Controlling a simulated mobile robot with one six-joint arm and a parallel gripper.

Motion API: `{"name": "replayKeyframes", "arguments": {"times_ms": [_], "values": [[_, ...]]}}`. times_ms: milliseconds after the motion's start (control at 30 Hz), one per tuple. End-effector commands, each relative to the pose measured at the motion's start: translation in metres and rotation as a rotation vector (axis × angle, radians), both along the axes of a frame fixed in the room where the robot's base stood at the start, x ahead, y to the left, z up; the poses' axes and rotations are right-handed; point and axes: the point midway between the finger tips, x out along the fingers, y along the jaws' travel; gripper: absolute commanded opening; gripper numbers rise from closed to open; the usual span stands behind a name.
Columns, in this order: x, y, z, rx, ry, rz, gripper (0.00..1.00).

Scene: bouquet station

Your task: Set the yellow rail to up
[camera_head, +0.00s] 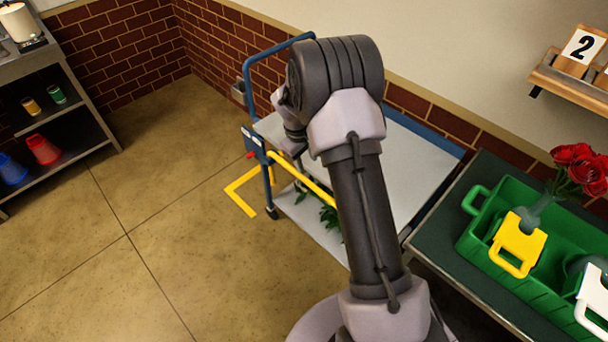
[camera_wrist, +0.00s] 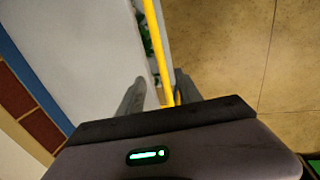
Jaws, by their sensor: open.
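The yellow rail (camera_head: 313,185) runs from the blue post along the near side of a blue-framed cart (camera_head: 269,185). My arm hides its far end in the head view. In the wrist view the yellow rail (camera_wrist: 155,45) reaches down between the fingers of my gripper (camera_wrist: 160,88). My gripper is open, with one finger on each side of the rail; I cannot tell whether either touches it. In the head view my arm largely hides the gripper. A red knob (camera_head: 251,155) sits by the post at the rail's left end.
Green leaves (camera_head: 329,215) show on the cart's lower deck. Yellow tape (camera_head: 238,193) marks the floor beside the cart. A green crate (camera_head: 480,245) with flowers stands on a table at right. A shelf (camera_head: 62,112) is at left; the floor between is clear.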

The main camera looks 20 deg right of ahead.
Motion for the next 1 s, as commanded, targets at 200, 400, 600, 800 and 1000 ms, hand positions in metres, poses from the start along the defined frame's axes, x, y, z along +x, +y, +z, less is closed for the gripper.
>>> {"name": "replayKeyframes", "arguments": {"times_ms": [200, 400, 600, 800, 1000], "values": [[0.004, -0.012, -0.073, 0.001, 0.003, -0.003, 0.41], [0.007, -0.021, -0.118, 0.001, 0.002, -0.003, 0.41], [0.009, -0.025, -0.134, 0.001, 0.0, -0.003, 0.41], [0.009, -0.025, -0.136, 0.001, 0.0, -0.003, 0.41], [0.009, -0.025, -0.136, 0.001, 0.0, -0.003, 0.24]]}}
